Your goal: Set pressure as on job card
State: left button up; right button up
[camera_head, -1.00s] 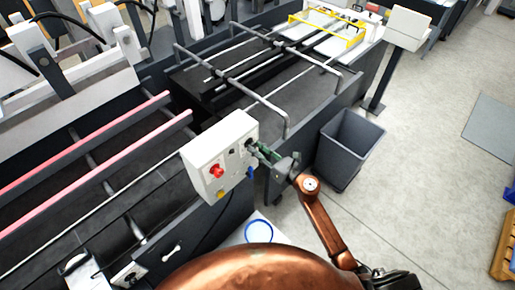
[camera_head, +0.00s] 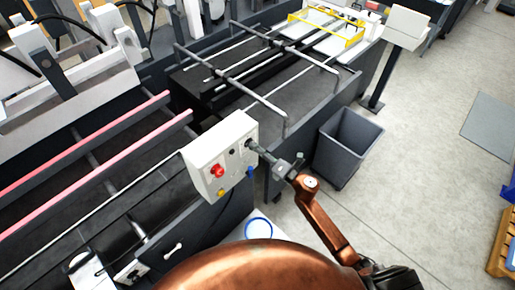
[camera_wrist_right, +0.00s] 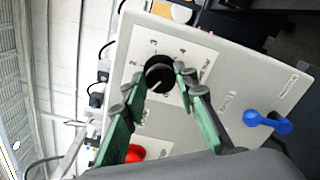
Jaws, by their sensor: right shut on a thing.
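A light grey control box (camera_head: 222,158) stands at the machine's edge in the head view. It carries a red button (camera_head: 217,171), a yellow button and a black pressure knob, which shows in the right wrist view (camera_wrist_right: 160,74) on a plate with a numbered scale. My right gripper (camera_head: 254,149) is at the box's right side. In the wrist view its green fingers (camera_wrist_right: 163,88) are shut on the knob, one on each side. The knob's pointer is partly hidden by the fingers. My left gripper and the job card's writing are not in view.
A blue valve handle (camera_wrist_right: 268,122) sticks out of the panel near the right gripper, and the red button also shows in the wrist view (camera_wrist_right: 135,153). A grey bin (camera_head: 347,142) stands on the floor to the right. Metal rails (camera_head: 250,95) run above the machine bed behind the box.

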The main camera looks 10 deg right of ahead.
jog(key=shift+m, duration=0.3)
jog(key=shift+d, duration=0.1)
jog(key=o, duration=1.1)
jog(key=shift+o, duration=0.2)
jog(key=v, duration=1.2)
